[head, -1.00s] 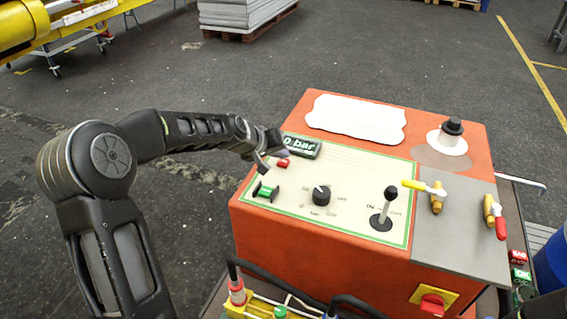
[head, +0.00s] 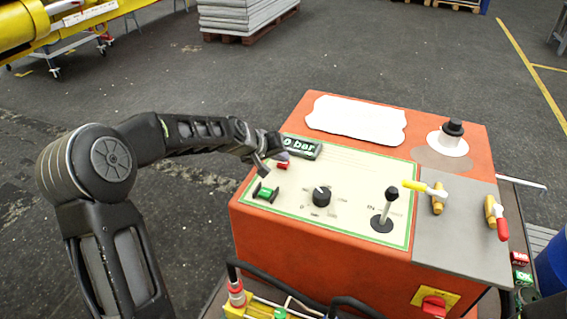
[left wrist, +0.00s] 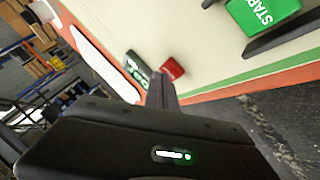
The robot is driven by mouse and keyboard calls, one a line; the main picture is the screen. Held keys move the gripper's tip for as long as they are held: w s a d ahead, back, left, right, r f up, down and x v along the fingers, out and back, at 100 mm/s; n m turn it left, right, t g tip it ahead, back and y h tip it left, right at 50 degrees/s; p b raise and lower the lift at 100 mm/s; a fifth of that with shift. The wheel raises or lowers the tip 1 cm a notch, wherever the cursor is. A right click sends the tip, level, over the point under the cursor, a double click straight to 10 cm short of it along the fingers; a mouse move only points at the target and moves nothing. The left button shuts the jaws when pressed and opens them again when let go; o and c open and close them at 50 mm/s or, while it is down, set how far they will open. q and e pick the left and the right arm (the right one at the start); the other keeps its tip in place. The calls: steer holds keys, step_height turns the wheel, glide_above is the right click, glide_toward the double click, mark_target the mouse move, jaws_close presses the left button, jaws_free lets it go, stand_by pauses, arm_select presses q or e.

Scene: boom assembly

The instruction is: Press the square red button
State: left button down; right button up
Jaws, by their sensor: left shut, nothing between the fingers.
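The small square red button (head: 283,165) sits on the cream panel of the orange control box, just below the "0 bar" display (head: 302,147). My left gripper (head: 264,171) is shut and empty, pointing down over the panel just left of the red button. In the left wrist view the red button (left wrist: 172,68) shows just beyond the shut fingertips (left wrist: 160,82). I cannot tell whether they touch it. The green START button (head: 265,192) lies below on the panel. My right gripper is not in view.
The orange box (head: 300,250) also carries a black dial (head: 321,196), a joystick (head: 386,212), yellow (head: 424,188) and red (head: 502,229) valve handles, and a red knob (head: 433,305) on its front. Cables run along its front left.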

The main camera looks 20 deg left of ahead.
mark_target(281, 164)
arm_select(q)
steer(key=shift+f, duration=0.3)
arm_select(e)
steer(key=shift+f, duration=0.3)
arm_select(q)
steer(key=shift+r, duration=0.2)
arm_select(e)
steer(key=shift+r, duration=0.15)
arm_select(q)
steer(key=shift+r+p, duration=0.3)
steer(key=shift+r, duration=0.5)
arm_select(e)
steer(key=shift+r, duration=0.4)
arm_select(q)
steer(key=shift+r, duration=0.1)
steer(key=shift+r+p, duration=1.55)
steer(key=shift+r, duration=0.85)
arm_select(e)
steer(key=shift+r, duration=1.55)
